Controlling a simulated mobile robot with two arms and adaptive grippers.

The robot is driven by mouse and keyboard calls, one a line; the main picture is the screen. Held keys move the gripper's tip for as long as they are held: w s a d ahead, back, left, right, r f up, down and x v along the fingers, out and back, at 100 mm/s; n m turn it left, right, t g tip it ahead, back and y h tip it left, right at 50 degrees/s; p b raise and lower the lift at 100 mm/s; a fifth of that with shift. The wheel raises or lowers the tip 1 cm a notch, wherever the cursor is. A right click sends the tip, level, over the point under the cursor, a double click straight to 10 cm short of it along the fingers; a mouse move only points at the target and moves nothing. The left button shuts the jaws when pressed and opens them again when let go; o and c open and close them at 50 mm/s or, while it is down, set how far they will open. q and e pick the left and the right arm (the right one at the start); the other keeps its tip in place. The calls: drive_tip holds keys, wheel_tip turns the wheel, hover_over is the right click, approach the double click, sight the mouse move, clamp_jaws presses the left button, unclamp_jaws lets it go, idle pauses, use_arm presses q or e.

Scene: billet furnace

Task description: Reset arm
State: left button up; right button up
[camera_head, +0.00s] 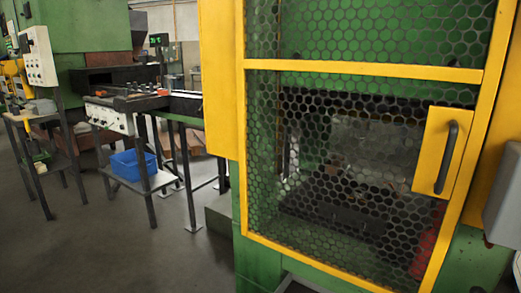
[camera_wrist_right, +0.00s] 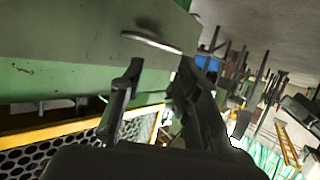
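My right gripper (camera_wrist_right: 158,78) shows in the right wrist view, its two dark fingers apart with nothing between the tips. A green machine surface with a pale curved handle (camera_wrist_right: 152,42) lies beyond the fingertips in that view. Neither gripper shows in the head view, and my left gripper is in no view.
A green machine with a closed yellow-framed mesh door (camera_head: 365,69) and black handle (camera_head: 446,158) stands close at the right. At the left are a bench with a blue bin (camera_head: 133,164) on its lower shelf and a small stand (camera_head: 36,117). Grey floor (camera_head: 110,250) is clear at front left.

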use_arm(q)
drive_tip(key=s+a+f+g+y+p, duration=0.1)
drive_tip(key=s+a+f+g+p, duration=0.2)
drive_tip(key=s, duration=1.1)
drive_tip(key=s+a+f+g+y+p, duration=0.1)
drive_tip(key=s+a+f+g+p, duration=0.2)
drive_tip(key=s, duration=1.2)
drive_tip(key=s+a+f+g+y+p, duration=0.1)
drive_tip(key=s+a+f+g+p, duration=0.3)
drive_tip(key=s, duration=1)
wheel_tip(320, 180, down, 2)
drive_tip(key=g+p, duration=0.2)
drive_tip(key=p, duration=0.2)
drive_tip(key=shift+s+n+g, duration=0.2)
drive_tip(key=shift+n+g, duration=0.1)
use_arm(e)
drive_tip(key=s+d+f+g+h, duration=0.1)
drive_tip(key=s+d+f+g, duration=0.2)
drive_tip(key=s, duration=1.1)
drive_tip(key=s+d+f+g+h, duration=0.1)
drive_tip(key=s+d+f+g, duration=0.2)
drive_tip(key=s, duration=1.2)
drive_tip(key=s+d+f+g+h, duration=0.1)
drive_tip(key=s+d+f+g, duration=0.3)
drive_tip(key=s, duration=1)
wheel_tip(320, 180, down, 2)
drive_tip(key=g, duration=0.2)
drive_tip(key=shift+s+m+g, duration=0.2)
drive_tip(key=shift+m+g, duration=0.1)
